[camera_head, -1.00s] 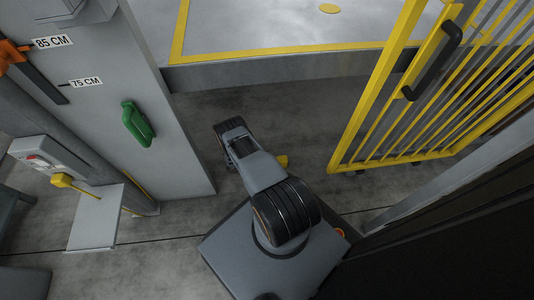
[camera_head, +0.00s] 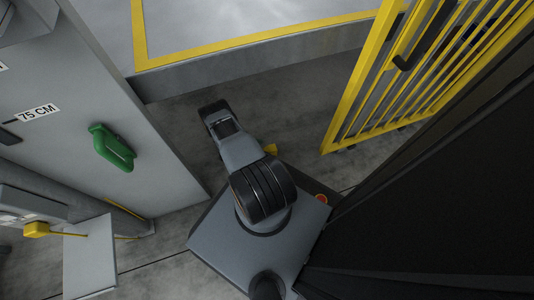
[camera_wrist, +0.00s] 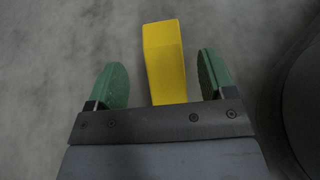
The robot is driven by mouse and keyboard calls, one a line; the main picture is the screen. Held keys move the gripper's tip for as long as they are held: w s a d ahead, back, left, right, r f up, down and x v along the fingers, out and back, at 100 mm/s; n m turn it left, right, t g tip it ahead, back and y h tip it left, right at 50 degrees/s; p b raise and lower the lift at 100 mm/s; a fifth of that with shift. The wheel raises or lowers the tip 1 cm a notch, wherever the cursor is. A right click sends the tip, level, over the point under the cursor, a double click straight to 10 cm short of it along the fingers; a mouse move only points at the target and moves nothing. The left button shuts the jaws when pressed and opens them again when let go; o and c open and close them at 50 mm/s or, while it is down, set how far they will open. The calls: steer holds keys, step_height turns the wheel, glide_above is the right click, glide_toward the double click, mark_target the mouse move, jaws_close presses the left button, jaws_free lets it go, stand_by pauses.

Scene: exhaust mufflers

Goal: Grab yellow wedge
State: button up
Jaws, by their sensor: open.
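The yellow wedge (camera_wrist: 165,55) lies on the grey concrete floor in the wrist view, long side pointing away from me. My gripper (camera_wrist: 160,78) is open, with one green finger to the left of the wedge and one to the right. There is a visible gap on both sides, and neither finger seems to touch it. The wedge's near end is hidden behind my gripper's dark crossbar. I cannot tell its height against the fingers. In the head view a small yellow piece (camera_head: 271,149), likely the wedge, shows beside my arm; my gripper is hidden there.
A yellow barred gate (camera_head: 400,75) stands on the right. A grey cabinet (camera_head: 150,150) with a green handle (camera_head: 112,148) is on the left. A raised platform edge (camera_head: 250,65) with yellow striping crosses behind. Bare floor (camera_head: 285,100) lies between them.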

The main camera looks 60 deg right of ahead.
mark_target(269, 149)
steer(key=shift+b+x, duration=0.95)
steer(key=shift+x, duration=1.65)
steer(key=shift+s+a+r, duration=0.1)
steer(key=c, duration=1.1)
